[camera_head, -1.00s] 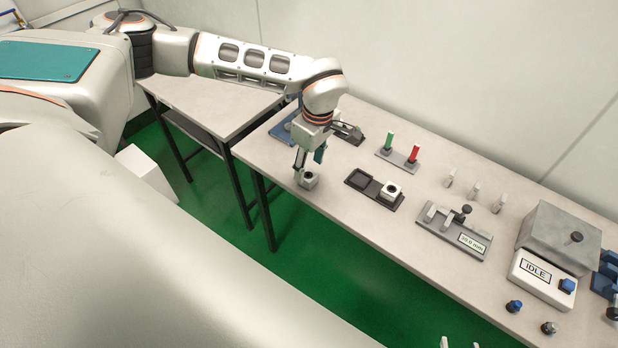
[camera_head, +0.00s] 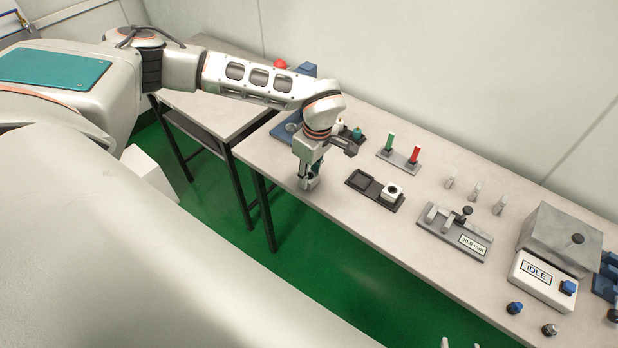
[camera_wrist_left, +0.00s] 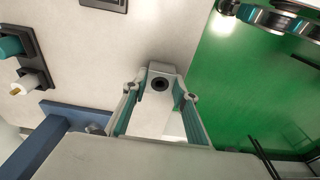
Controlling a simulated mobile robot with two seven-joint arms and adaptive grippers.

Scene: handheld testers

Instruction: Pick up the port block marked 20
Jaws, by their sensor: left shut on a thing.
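My left gripper (camera_head: 308,183) is at the table's front edge, pointing down. It is shut on a small grey-white port block (camera_wrist_left: 162,68) with a dark round hole, which shows between the fingertips in the left wrist view. In the head view the block is mostly hidden by the fingers. No number can be read on it. A second white block (camera_head: 393,191) with a dark round hole sits in the right part of a dark two-place tray (camera_head: 361,180); its left place is empty. Two pale tips at the bottom edge of the head view may be my right gripper.
A stand with a green and a red pin (camera_head: 401,158) is behind the tray. A grey gauge fixture (camera_head: 455,235) reading about 30.0 mm, several small pale pieces and a box marked IDLE (camera_head: 541,279) are to the right. A blue fixture (camera_wrist_left: 62,122) is near the gripper.

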